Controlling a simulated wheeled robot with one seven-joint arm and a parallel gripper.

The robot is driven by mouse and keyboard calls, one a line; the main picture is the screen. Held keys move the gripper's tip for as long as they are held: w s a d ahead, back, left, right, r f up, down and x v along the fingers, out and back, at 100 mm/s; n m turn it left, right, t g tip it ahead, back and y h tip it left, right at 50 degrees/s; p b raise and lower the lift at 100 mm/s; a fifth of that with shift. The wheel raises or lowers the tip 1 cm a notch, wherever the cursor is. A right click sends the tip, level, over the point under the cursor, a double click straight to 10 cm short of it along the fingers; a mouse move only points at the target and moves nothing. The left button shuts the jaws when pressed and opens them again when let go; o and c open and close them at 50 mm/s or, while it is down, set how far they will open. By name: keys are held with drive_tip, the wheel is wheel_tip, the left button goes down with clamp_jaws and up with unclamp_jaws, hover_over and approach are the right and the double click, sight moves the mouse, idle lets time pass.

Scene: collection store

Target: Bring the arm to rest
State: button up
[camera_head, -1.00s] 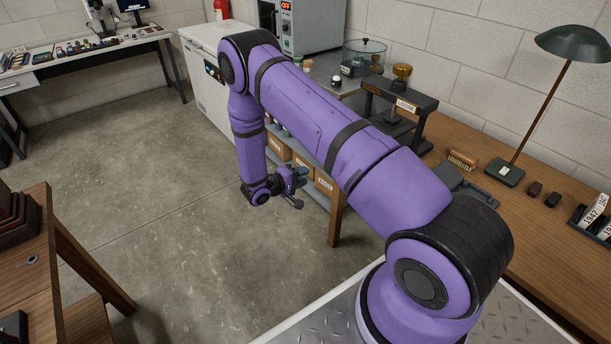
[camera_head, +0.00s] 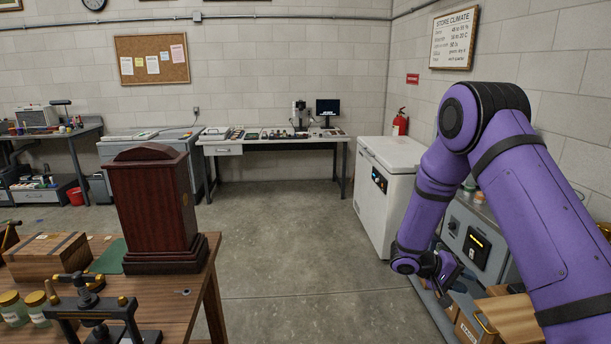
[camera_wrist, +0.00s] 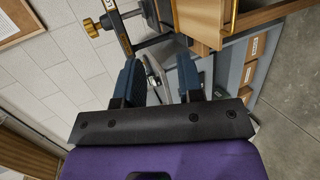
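My purple arm (camera_head: 530,190) reaches in from the right edge of the head view, bends at a high elbow and hangs down. My gripper (camera_head: 450,272) is at its lower end, small and dark, in front of the grey cabinet and the shelf boxes. In the wrist view my gripper (camera_wrist: 160,76) shows two blue-padded fingers standing apart, with a clear gap. No held object shows between them; a grey shape lies in the background behind the gap.
A wooden table (camera_head: 175,310) with a dark red wooden case (camera_head: 152,205) stands at left. A white chest freezer (camera_head: 390,180) stands behind my arm. A wooden drawer edge (camera_wrist: 262,16) and a black frame (camera_wrist: 120,32) appear beyond my fingers. Open concrete floor (camera_head: 290,240) lies mid-view.

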drive_tip(key=s+a+r+y, duration=0.15)
drive_tip(key=s+r, duration=0.25)
drive_tip(key=r, duration=0.4)
drive_tip(key=s+a+r+m+y, duration=0.1)
drive_tip(key=s+r+y, duration=0.2)
drive_tip(key=s+r, duration=0.3)
drive_tip(key=s+a+r+y, duration=0.1)
drive_tip(key=s+r+y, duration=0.15)
drive_tip(key=r, duration=0.65)
drive_tip(key=s+a+r+n+t+y, duration=0.1)
drive_tip(key=s+a+r+t+y, duration=0.2)
drive_tip(key=s, duration=0.7)
drive_tip(key=s+a+r+n+t+y, duration=0.1)
drive_tip(key=s+a+r+t+y, duration=0.2)
drive_tip(key=s+r, duration=0.4)
drive_tip(key=s+a+t, duration=0.1)
drive_tip(key=s+a, duration=0.1)
drive_tip(key=shift+s+a+r, duration=0.2)
drive_tip(key=shift+s+r, duration=0.05)
drive_tip(key=shift+s, duration=0.15)
